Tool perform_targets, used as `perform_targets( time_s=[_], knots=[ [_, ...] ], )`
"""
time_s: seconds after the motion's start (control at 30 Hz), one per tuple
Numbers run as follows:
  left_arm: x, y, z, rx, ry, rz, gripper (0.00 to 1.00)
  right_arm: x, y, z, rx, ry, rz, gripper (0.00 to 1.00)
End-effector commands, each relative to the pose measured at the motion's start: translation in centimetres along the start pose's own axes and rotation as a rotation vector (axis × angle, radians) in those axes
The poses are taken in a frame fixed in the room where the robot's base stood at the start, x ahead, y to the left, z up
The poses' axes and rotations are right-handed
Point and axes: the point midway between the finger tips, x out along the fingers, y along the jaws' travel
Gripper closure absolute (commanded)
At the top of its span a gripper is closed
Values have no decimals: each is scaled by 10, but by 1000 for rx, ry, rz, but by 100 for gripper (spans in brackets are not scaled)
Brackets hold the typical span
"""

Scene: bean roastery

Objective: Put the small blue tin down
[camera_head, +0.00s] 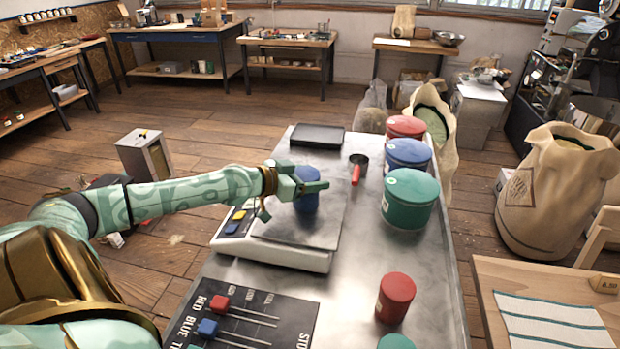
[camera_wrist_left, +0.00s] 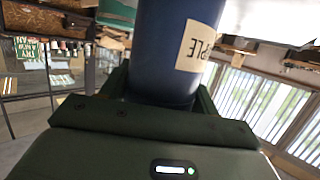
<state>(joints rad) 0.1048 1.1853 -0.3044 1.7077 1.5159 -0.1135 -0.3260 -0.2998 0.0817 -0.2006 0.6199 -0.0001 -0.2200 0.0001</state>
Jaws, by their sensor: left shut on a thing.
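The small blue tin (camera_head: 307,202) is at the metal plate of the scale (camera_head: 275,258), in the head view. I cannot tell whether its base touches the plate. My left gripper (camera_head: 312,184) is shut on the tin, with its fingers around the tin's sides near the top. In the left wrist view the blue tin (camera_wrist_left: 172,60) stands between the two fingers (camera_wrist_left: 165,88), with part of a pale label showing. My right gripper is not in view.
Large red (camera_head: 405,127), blue (camera_head: 408,155) and green (camera_head: 409,200) tins stand behind and right of the scale. A small red tin (camera_head: 395,297) and part of a green one (camera_head: 396,342) are nearer. A slider board (camera_head: 285,310) lies front left.

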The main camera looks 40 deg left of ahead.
Motion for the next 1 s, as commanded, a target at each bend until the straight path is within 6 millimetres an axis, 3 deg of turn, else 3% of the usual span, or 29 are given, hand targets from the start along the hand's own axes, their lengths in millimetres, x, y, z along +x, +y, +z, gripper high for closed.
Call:
perform_targets(
  time_s=[0.03, 0.1, 0.47, 0.7, 0.9, 1.0],
  knots=[
    [0, 0, 2, 0, -1, 0, 31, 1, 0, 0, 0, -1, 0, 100],
    [0, 0, 1, 0, -1, 0, 17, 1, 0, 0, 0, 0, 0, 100],
    [-2, 0, -4, -1, -1, 0, 17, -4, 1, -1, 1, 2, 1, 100],
    [-32, 1, 2, 6, -12, 3, 17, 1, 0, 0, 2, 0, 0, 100],
    [-64, 1, -4, 5, -10, 5, 17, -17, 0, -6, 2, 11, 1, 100],
    [-84, 0, -11, 2, -3, 0, 17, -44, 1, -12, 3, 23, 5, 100]
  ],
)
